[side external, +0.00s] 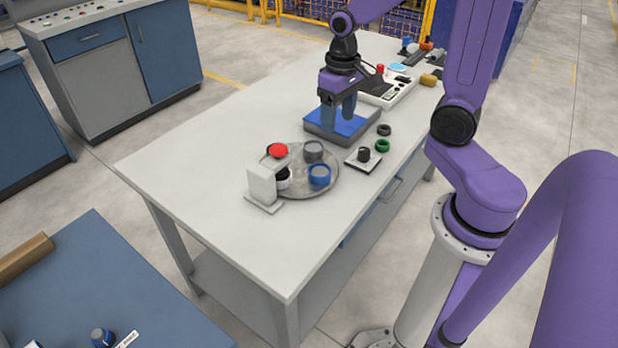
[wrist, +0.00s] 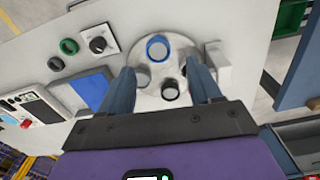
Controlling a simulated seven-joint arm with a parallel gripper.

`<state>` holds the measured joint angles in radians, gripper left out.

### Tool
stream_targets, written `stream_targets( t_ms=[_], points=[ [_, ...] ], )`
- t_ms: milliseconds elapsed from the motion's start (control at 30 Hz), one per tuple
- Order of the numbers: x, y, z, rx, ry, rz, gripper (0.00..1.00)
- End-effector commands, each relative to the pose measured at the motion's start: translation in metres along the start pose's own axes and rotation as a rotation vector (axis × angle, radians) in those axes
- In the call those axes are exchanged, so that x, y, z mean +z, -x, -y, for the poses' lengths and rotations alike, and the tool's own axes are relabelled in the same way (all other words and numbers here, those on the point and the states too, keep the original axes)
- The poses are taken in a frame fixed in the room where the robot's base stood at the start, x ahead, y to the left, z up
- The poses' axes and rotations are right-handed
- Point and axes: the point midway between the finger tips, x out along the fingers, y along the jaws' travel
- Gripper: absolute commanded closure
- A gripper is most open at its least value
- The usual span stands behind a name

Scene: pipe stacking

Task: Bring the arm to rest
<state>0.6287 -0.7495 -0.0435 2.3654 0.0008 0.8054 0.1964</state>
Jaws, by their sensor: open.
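My gripper (side external: 339,118) is open and empty, fingers pointing down, by a grey tray with a blue pad (side external: 355,128) in the side view. Its fingers are spread apart in the wrist view (wrist: 160,68). A round grey plate (side external: 333,160) on the table holds a grey pipe piece (side external: 313,150), a blue ring-like piece (side external: 319,175) and a white-and-black piece (side external: 284,180). In the wrist view the blue piece (wrist: 157,47) and the plate (wrist: 163,69) lie beyond the fingers. How high the fingertips are above the pad is unclear.
A white stand (side external: 262,185) is at the plate's left edge, near a red cap (side external: 277,150). A black-knobbed panel (side external: 363,155), a green ring (side external: 382,145) and a dark ring (side external: 384,129) are at the right. A device (side external: 390,90) stands behind. The table's left half is clear.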

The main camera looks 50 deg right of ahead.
Motion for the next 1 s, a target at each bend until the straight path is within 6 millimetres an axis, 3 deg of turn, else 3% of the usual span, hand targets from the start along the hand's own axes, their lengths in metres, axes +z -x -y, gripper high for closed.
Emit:
stream_targets(
  t_ms=[200,500,800,1000],
  points=[
    [0.033,0.007,0.038,-0.005,0.277,-0.004,0.37],
    [0.090,0.015,0.074,-0.012,0.649,-0.007,0.37],
    [0.151,0.021,0.089,-0.020,1.003,-0.011,0.37],
    [0.176,0.023,0.090,-0.024,1.143,-0.012,0.37]
  ],
)
